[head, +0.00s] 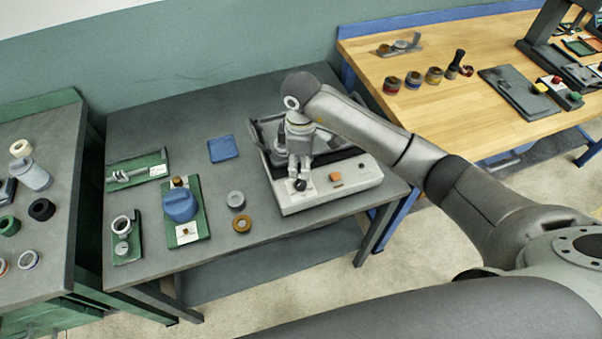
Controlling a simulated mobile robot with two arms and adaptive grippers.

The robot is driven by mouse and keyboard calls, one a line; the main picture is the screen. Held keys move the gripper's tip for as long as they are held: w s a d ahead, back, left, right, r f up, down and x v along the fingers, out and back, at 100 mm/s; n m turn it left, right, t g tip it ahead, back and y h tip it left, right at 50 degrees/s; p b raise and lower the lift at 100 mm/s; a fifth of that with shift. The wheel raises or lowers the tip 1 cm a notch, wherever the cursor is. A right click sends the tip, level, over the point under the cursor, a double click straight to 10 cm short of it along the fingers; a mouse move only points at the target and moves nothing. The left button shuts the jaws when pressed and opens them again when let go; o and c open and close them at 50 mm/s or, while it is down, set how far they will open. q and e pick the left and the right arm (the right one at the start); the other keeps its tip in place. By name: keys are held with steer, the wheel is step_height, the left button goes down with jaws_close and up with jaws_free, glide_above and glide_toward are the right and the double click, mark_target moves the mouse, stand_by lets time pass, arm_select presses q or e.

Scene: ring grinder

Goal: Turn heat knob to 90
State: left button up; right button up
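The heat knob (300,185) is a small dark round knob on a pale label at the left of the front panel of a white machine (325,194). The knob's setting is too small to read. My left gripper is not in view.
The grey table also holds a blue cloth (223,148), a grey ring (236,199), a brown ring (242,224) and a blue container (180,205) on a green board. A wooden bench (440,99) stands at the right. The table's front edge runs close below the machine.

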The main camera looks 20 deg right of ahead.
step_height(320, 180, up, 4)
steer(key=shift+r, duration=0.1)
stand_by(0.5)
